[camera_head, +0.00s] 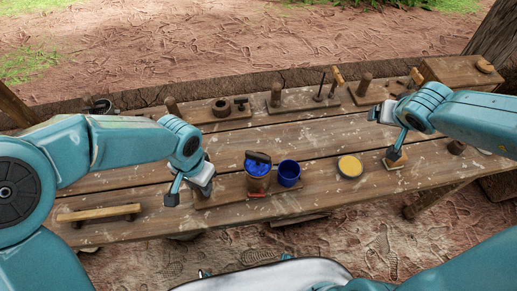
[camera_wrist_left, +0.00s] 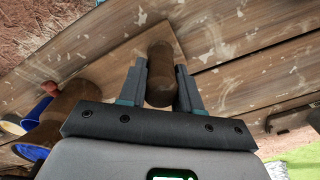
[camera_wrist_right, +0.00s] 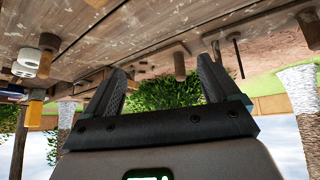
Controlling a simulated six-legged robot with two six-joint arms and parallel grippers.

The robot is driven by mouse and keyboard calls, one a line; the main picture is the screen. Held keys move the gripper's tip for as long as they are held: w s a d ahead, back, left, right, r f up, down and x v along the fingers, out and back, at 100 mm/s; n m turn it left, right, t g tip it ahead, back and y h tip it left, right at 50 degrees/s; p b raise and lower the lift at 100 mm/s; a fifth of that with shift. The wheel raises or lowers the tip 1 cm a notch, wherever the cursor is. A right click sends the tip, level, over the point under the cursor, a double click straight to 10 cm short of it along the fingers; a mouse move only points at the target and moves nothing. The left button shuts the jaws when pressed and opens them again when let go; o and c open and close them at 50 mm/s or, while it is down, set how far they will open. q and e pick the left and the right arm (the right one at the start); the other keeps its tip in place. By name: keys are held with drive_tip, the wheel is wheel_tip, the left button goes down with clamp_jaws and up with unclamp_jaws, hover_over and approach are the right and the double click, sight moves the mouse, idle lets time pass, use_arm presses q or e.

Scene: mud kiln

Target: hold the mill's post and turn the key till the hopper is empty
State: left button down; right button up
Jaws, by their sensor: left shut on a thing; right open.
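The mill (camera_head: 258,183) stands near the table's front edge, with a brown body and a blue hopper top (camera_head: 257,167). A dark key (camera_head: 259,157) lies across its top. I cannot make out the hopper's contents. My left gripper (camera_head: 202,192) is just left of the mill. In the left wrist view (camera_wrist_left: 161,92) its jaws are shut on an upright brown wooden post (camera_wrist_left: 162,62), and the mill body (camera_wrist_left: 68,102) shows at the left. My right gripper (camera_head: 374,113) is raised over the right of the table, away from the mill. Its jaws (camera_wrist_right: 165,90) are open and empty.
A blue cup (camera_head: 289,173) stands close to the mill's right side. A round yellow-topped dish (camera_head: 350,166) lies farther right. Several wooden posts and tools line the back edge, with a wooden box (camera_head: 455,72) at back right. A wooden bar (camera_head: 98,213) lies front left.

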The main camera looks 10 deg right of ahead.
drive_tip(key=a+r+m+g, duration=0.2)
drive_tip(key=m+g, duration=0.1)
drive_tip(key=m, duration=0.1)
wheel_tip(320, 180, up, 9)
drive_tip(key=n+g+y, duration=0.3)
drive_tip(key=y, duration=0.1)
hover_over(257, 154)
wheel_tip(257, 154, down, 11)
drive_tip(key=shift+f, duration=0.2)
drive_tip(key=c, duration=1.1)
